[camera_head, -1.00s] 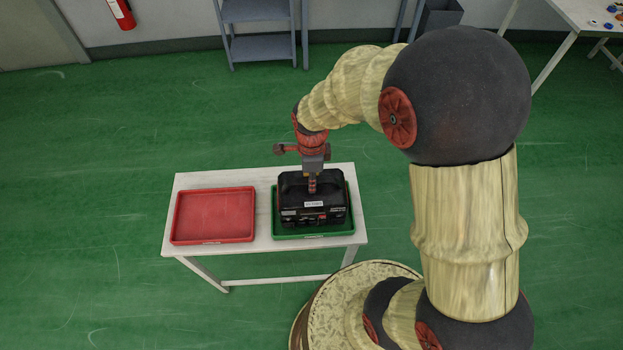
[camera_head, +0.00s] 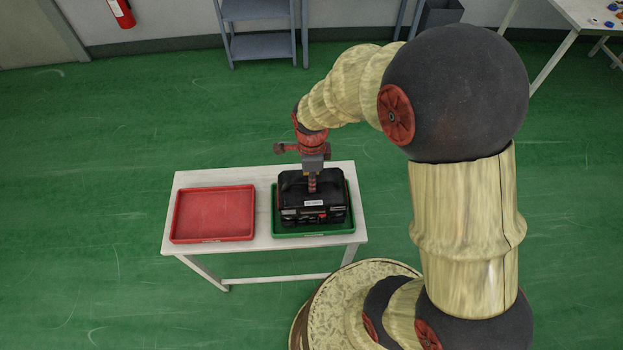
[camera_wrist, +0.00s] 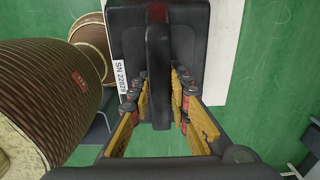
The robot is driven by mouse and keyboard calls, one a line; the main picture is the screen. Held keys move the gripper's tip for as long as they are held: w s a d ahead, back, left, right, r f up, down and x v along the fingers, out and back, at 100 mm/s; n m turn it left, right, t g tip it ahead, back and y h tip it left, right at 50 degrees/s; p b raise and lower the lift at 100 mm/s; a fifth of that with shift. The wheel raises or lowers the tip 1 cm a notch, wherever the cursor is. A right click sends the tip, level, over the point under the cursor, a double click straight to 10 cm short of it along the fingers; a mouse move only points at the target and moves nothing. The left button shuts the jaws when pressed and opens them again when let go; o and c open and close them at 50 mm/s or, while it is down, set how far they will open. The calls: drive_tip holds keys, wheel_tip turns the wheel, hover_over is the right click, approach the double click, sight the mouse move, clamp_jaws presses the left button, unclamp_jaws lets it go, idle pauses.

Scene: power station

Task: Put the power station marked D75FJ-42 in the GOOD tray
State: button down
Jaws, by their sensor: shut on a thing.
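In the wrist view, the fingers (camera_wrist: 160,85) close from both sides on the black handle (camera_wrist: 159,60). A white label (camera_wrist: 121,78) there reads SN 22829. D75FJ-42 is not readable in either view, nor is any word on the trays.
An empty red tray (camera_head: 213,213) lies left of the green one on a white table (camera_head: 262,240). Green floor surrounds the table. A grey shelf (camera_head: 258,46) stands at the back wall, and another table (camera_head: 570,14) is at the top right.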

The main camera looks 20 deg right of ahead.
drive_tip(key=shift+w+f, duration=0.1)
idle(0.4)
drive_tip(key=c, duration=1.6)
unclamp_jaws()
drive_tip(key=shift+f, duration=0.1)
drive_tip(key=shift+s+f, duration=0.15)
drive_tip(key=shift+s, duration=0.1)
wheel_tip(320, 180, up, 12)
drive_tip(key=shift+w+r, duration=0.15)
